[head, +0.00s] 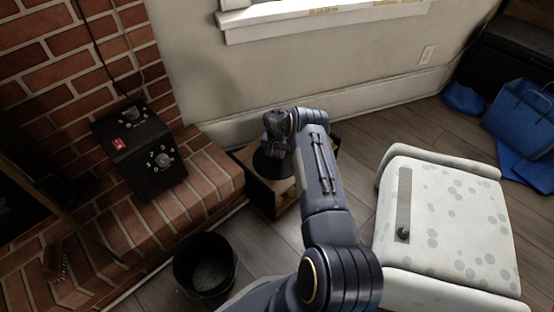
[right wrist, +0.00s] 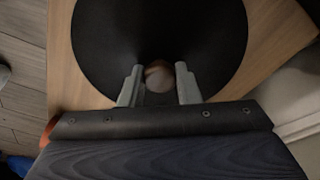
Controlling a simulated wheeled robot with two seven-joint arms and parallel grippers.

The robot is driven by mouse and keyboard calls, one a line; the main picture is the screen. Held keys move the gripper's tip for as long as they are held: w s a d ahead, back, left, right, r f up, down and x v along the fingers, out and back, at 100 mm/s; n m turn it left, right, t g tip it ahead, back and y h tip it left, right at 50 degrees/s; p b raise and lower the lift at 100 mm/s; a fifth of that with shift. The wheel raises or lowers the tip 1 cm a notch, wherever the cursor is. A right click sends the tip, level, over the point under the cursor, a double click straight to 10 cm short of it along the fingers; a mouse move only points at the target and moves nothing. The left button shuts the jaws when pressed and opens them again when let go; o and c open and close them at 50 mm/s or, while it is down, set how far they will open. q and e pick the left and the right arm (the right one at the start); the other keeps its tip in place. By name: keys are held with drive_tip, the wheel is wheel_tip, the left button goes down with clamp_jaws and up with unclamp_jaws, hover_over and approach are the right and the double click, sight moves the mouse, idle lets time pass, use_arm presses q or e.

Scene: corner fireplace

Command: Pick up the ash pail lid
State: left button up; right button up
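The ash pail lid (head: 268,165) is a dark round disc lying on top of a wooden box. In the right wrist view the lid (right wrist: 105,45) fills the upper middle, with a round brownish knob (right wrist: 158,76) at its centre. My right gripper (right wrist: 160,75) is directly above the lid, its two fingers apart on either side of the knob, with a narrow gap showing. In the head view my right gripper (head: 273,145) hides part of the lid. A black pail (head: 205,266) stands open on the floor below the hearth. My left gripper is out of view.
The wooden box (head: 262,197) stands against the wall beside the brick hearth (head: 160,215). A black control box (head: 140,150) with knobs sits on the hearth.

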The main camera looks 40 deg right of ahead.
drive_tip(key=c, duration=0.3)
